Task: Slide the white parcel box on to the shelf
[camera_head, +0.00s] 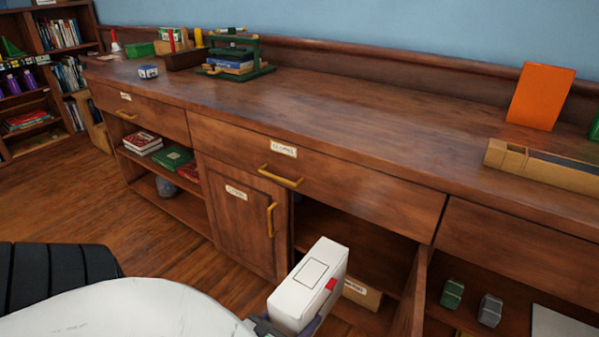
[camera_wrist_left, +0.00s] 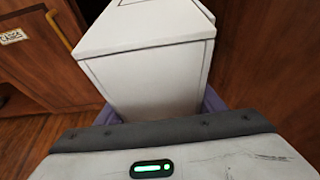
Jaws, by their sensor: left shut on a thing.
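The white parcel box (camera_head: 308,287) is at the bottom centre of the head view, upright or slightly tilted, with a red patch on its right side. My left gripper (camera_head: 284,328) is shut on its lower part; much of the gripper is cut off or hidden. In the left wrist view the white parcel box (camera_wrist_left: 155,65) sits between purple-grey fingers (camera_wrist_left: 160,108). The box is in front of the open cabinet compartment with its shelf (camera_head: 345,232), and appears outside it. My right gripper is not in view.
A cardboard box (camera_head: 362,292) lies low inside the compartment. A closed door with a brass handle (camera_head: 271,219) is left of the opening; an upright wooden panel (camera_head: 411,298) is on its right. Green (camera_head: 452,293) and grey (camera_head: 490,310) blocks sit further right. The countertop's middle is clear.

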